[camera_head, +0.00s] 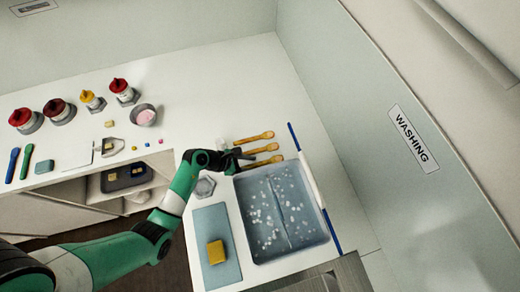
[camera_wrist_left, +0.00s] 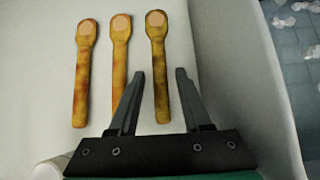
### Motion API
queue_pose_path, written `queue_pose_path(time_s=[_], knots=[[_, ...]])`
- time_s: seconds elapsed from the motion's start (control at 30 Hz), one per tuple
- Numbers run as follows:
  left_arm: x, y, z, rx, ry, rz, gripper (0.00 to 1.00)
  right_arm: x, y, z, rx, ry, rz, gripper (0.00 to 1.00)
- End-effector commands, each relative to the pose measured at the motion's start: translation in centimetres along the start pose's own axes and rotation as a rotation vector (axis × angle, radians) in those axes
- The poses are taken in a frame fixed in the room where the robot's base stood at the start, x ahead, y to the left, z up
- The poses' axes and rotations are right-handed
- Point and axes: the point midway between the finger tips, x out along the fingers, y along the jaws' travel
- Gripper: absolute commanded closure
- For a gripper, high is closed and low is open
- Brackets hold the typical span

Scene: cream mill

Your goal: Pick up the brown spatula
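Three yellow-brown wooden utensils lie side by side on the white counter behind the sink: the far one (camera_head: 255,137), the middle one (camera_head: 262,149) and the near one (camera_head: 263,161). I cannot tell which is the named brown spatula. In the left wrist view they stand as a left one (camera_wrist_left: 82,75), a middle one (camera_wrist_left: 120,65) and a right one (camera_wrist_left: 158,60). My left gripper (camera_head: 238,158) is open and empty by their handle ends. In the wrist view, its fingers (camera_wrist_left: 160,72) appear either side of the right utensil's handle; contact is not visible. My right gripper is out of view.
A blue-grey sink (camera_head: 248,225) with foam lies just in front. A yellow sponge (camera_head: 216,252) lies on a blue mat (camera_head: 213,222). A grey hexagonal piece (camera_head: 205,187) stands beside my gripper.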

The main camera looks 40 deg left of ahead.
Motion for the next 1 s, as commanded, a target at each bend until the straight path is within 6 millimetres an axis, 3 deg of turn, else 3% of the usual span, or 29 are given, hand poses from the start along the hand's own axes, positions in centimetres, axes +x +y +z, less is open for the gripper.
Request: queue_pose_path(time_s=[0.03,0.23,0.67,1.0], knots=[[0.0,0.0,0.0,0.0,0.0,0.0,0.63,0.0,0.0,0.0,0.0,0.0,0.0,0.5],[0.0,0.0,0.0,0.0,0.0,0.0,0.99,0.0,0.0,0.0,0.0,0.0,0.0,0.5],[-0.2,0.0,0.2,0.001,-0.001,0.0,1.0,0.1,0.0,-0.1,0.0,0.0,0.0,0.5],[-4.9,0.1,4.9,0.004,-0.003,0.002,1.0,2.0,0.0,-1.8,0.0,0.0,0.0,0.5]])
